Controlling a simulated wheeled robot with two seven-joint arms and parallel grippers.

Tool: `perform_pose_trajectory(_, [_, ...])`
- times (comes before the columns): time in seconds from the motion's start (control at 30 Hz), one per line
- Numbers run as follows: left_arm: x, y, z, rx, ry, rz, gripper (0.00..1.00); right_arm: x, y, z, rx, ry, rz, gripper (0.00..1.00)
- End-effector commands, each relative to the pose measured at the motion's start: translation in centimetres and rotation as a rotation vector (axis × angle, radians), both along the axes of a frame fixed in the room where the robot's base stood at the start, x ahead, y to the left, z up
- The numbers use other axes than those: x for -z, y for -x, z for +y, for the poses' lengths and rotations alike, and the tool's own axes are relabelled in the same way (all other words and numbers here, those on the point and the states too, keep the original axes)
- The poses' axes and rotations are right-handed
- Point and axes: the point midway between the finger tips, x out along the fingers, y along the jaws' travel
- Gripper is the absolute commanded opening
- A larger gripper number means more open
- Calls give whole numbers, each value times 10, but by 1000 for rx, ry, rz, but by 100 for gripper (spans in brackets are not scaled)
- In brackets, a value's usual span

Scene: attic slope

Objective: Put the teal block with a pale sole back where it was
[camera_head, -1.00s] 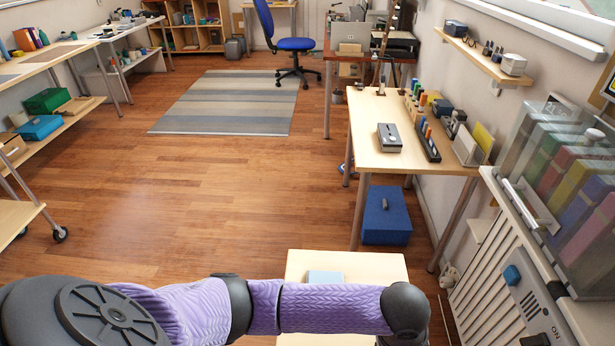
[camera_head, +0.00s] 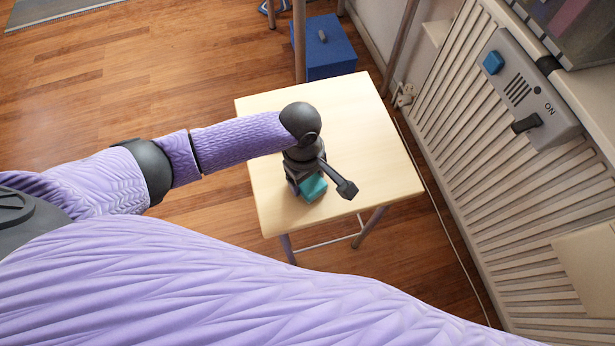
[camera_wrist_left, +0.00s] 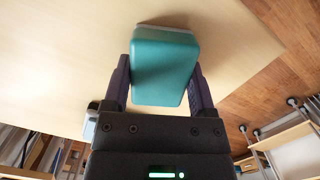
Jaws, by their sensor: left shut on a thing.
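The teal block (camera_head: 313,188) is in my left gripper (camera_head: 308,186), over the small pale wooden table (camera_head: 370,130). The left wrist view shows the block (camera_wrist_left: 165,68) between the two fingers of the left gripper (camera_wrist_left: 165,80), one on each side. The block's pale sole (camera_wrist_left: 168,28) faces the tabletop (camera_wrist_left: 60,60). A shadow lies close by the sole; I cannot tell whether it touches the wood. My wrist and fingers hide part of the block in the head view. My right gripper is not in view.
Much of the tabletop around the block is bare. A blue box (camera_head: 330,50) stands on the floor behind the table. A ribbed radiator (camera_head: 480,170) with a grey switch box (camera_head: 530,90) is on the right. A cable (camera_head: 440,215) runs between table and radiator.

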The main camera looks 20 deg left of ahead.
Motion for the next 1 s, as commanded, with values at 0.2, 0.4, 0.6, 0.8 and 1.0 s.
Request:
perform_pose_trajectory(0.2, [-1,0,0,0,1,-3,0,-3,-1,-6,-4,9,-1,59])
perform_pose_trajectory(0.4, [0,0,0,0,1,-3,100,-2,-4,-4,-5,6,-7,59])
perform_pose_trajectory(0.6, [-1,0,0,0,1,-4,100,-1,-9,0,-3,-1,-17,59])
perform_pose_trajectory(0.8, [-47,-3,3,0,2,-10,100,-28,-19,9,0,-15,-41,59])
perform_pose_trajectory(1.0, [-101,-7,8,0,3,-8,100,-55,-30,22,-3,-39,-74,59])
